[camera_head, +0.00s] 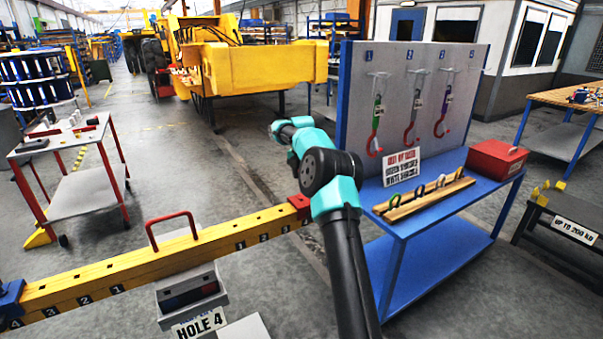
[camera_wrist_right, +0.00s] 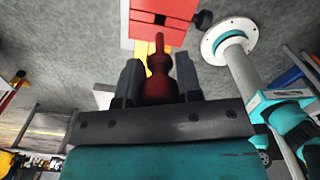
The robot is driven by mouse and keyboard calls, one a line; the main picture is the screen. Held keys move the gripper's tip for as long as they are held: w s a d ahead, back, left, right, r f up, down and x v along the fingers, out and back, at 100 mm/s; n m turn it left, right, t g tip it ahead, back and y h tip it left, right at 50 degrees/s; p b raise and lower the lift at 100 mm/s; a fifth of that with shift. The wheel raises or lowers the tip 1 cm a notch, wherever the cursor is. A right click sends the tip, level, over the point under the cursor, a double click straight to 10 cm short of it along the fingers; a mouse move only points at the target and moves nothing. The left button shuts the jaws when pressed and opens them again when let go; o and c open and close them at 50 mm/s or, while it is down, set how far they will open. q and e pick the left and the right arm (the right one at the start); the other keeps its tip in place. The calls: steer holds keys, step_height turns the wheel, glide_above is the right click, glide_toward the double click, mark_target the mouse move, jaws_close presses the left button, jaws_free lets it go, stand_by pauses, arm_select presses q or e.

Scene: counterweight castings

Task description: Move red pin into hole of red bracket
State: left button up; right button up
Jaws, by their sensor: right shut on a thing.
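In the right wrist view my right gripper (camera_wrist_right: 158,78) is shut on the red pin (camera_wrist_right: 157,86), a dark red piece with a rounded body and a narrow end pointing away from the gripper. Beyond that end is the red bracket (camera_wrist_right: 140,32), a bright red block with a dark square opening. The pin's narrow end overlaps the bracket in the picture; I cannot tell whether they touch. In the head view the bracket (camera_head: 300,203) is at the right end of the yellow beam (camera_head: 130,268). My right gripper's fingers and the pin are hidden there. My left gripper is out of view.
A red arched handle (camera_head: 172,229) stands on the beam. A grey box (camera_head: 190,300) labelled HOLE 4 is in front. At right is a blue table (camera_head: 435,205) with a hook panel (camera_head: 400,110), a sign and a red box (camera_head: 495,160). A red-legged cart (camera_head: 75,160) is at left.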

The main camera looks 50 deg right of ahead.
steer(key=shift+f, duration=4.15)
steer(key=shift+f, duration=0.1)
steer(key=o, duration=1.1)
step_height(320, 180, up, 17)
steer(key=shift+r, duration=0.2)
steer(key=shift+f, duration=0.1)
